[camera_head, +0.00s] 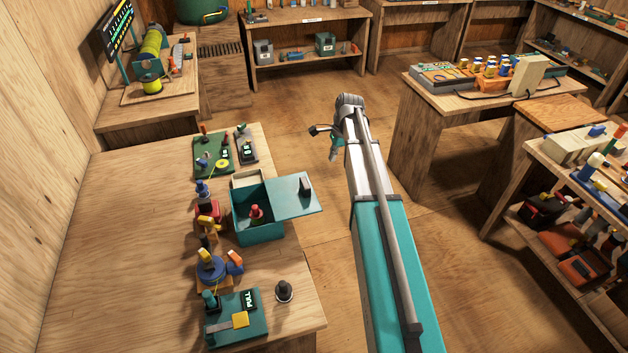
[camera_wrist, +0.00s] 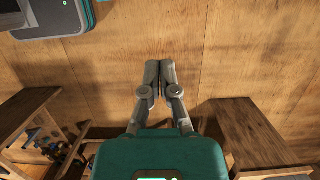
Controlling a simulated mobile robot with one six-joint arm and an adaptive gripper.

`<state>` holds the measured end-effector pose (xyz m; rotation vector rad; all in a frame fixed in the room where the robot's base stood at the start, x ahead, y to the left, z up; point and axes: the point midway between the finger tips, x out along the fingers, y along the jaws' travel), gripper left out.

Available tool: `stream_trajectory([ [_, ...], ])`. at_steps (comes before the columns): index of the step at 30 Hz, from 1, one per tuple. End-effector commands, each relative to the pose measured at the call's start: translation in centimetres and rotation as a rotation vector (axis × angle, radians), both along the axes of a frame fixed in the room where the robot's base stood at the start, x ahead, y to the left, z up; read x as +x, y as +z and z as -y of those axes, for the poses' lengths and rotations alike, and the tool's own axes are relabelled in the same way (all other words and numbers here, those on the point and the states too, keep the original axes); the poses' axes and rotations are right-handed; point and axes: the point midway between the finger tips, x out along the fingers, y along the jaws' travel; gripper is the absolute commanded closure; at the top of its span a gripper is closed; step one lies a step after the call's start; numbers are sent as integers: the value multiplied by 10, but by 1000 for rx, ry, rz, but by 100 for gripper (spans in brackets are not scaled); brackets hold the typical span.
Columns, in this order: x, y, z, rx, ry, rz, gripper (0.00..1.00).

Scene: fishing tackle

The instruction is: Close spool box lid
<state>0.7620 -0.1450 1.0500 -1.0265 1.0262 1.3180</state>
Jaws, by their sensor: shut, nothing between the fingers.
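The teal spool box (camera_head: 257,218) stands on the wooden table at the left in the head view. Its lid (camera_head: 291,196) is open and hangs out to the right, past the table edge, with a dark knob on it. A red-topped object (camera_head: 256,212) shows inside the box. My gripper is beyond the table's right side in the head view, past the lid and apart from it; its fingers are small there. In the wrist view my gripper (camera_wrist: 160,72) is shut and empty, above the wooden floor. The box does not clearly show in the wrist view.
The table (camera_head: 120,230) carries a green board (camera_head: 213,155), a blue reel (camera_head: 211,268) and a teal block (camera_head: 237,318) around the box. A dark knob (camera_head: 284,290) stands near the front edge. Open floor lies right of the table; another workbench (camera_head: 465,100) stands beyond.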

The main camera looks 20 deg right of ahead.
Motion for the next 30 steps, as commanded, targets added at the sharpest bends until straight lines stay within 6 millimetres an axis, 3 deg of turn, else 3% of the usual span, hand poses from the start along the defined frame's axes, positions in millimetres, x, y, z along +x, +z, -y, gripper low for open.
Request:
stream_trajectory([
  [14, 0, -9, -2, -1, 3, 1, 100],
  [30, 0, -48, -12, -1, 4, 1, 100],
])
